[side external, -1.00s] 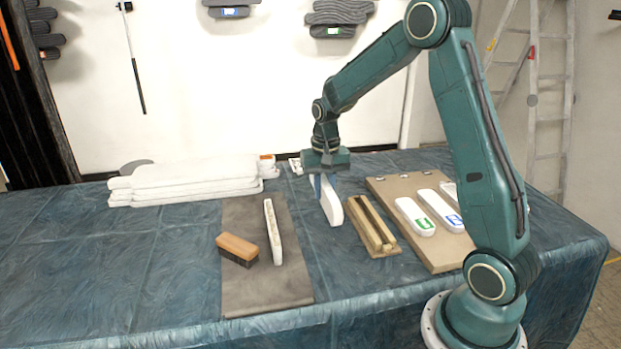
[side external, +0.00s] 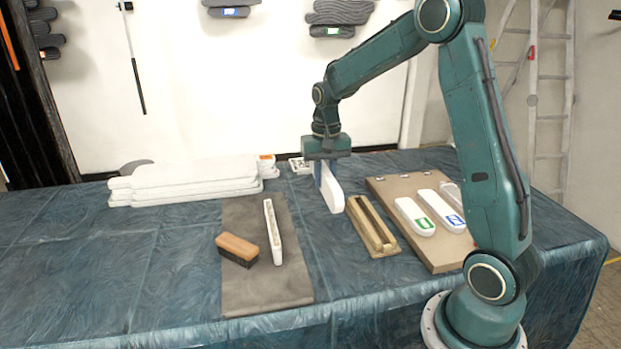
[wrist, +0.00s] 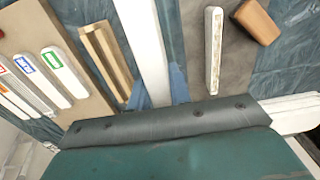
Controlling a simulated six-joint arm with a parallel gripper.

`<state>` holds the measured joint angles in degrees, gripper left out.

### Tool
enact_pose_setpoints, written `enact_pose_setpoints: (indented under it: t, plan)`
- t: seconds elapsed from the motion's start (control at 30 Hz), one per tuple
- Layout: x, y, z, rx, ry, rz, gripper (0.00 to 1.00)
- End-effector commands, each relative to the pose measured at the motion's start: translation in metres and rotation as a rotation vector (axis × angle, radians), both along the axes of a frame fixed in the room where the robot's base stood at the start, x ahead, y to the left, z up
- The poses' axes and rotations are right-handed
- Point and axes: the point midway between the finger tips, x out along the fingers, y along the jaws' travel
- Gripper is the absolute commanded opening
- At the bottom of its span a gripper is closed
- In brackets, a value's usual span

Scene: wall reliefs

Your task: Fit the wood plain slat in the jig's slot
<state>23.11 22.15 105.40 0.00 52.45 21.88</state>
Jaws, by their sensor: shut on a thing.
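My gripper (side external: 319,172) is shut on a long white slat (side external: 332,192) with a rounded end. It holds the slat on edge above the cloth, left of the jig. In the wrist view the slat (wrist: 150,45) runs up between the blue fingers (wrist: 159,88). The side of the slat that would show its face is mostly hidden. The wooden jig (side external: 372,226) has two raised rails with a dark, empty slot between them. It also shows left of the slat in the wrist view (wrist: 106,60). The slat and jig are apart.
A brown board (side external: 440,250) with several marked white slats lies right of the jig. A grey mat (side external: 265,295) on the left holds a brush (side external: 238,247) and a white-edged slat (side external: 273,232). White boards (side external: 190,182) are stacked at the back left.

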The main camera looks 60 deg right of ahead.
Motion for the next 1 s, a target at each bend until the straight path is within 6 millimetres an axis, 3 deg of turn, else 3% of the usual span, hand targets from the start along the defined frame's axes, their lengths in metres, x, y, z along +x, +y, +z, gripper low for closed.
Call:
enact_pose_setpoints:
  t: [0.27,0.7,1.0]
  plan:
    - [-0.004,-0.024,-0.013,0.001,0.002,-0.005,0.0]
    - [-0.041,-0.125,-0.071,0.001,0.001,-0.007,0.0]
    - [-0.066,-0.164,-0.096,0.001,0.001,-0.002,0.0]
